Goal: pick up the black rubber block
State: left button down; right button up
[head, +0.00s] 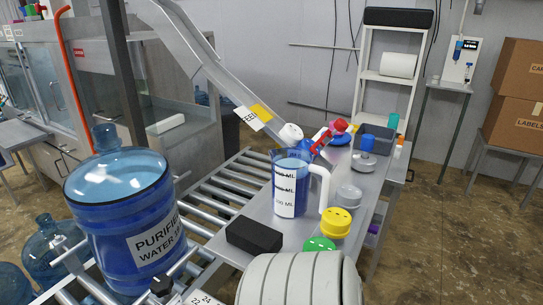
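The black rubber block (254,236) lies flat at the near left end of the grey metal table (262,210), beside the roller conveyor. It is a dark, matte, low rectangular block, and nothing holds it. Neither of my grippers shows in the head view.
A blue measuring jug (284,190) with a white handle stands just behind the block. Yellow lids (336,222) and a green lid (318,244) lie to its right. A pale ribbed cylinder (290,280) rises close in front. A large blue water bottle (122,215) stands left on the conveyor (215,195).

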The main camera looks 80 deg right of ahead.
aim_at(256, 239)
jog(key=z, duration=2.3)
jog(key=u, duration=2.5)
jog(key=z, duration=2.5)
jog(key=l+u, duration=0.65)
jog(key=u, duration=0.15)
jog(key=k, duration=0.05)
